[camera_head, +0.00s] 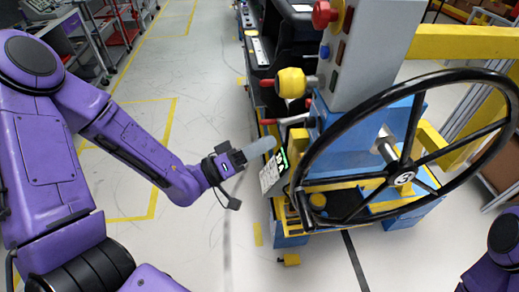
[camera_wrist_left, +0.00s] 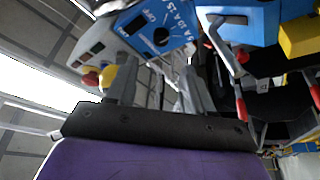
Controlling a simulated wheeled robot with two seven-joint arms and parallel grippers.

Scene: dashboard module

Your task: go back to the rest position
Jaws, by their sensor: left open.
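My left gripper (camera_head: 262,147) reaches in from the left and hangs in the air just left of the dashboard module (camera_head: 352,140). In the left wrist view its two grey fingers (camera_wrist_left: 157,82) stand apart, with nothing seen between them. A panel with a lit green display (camera_head: 274,170) is close to the fingertips in the head view; I cannot tell whether they touch. A blue panel with a dial and printed markings (camera_wrist_left: 157,30) lies beyond the fingers in the left wrist view. My right gripper is out of view; only part of my right arm shows at the lower right.
A large black steering wheel (camera_head: 403,179) fills the module's right side. A yellow knob (camera_head: 291,83), red-tipped levers (camera_head: 268,121) and a red button (camera_head: 325,13) stick out from it. Open floor (camera_head: 200,70) lies to the left. Carts (camera_head: 112,25) stand at the back left.

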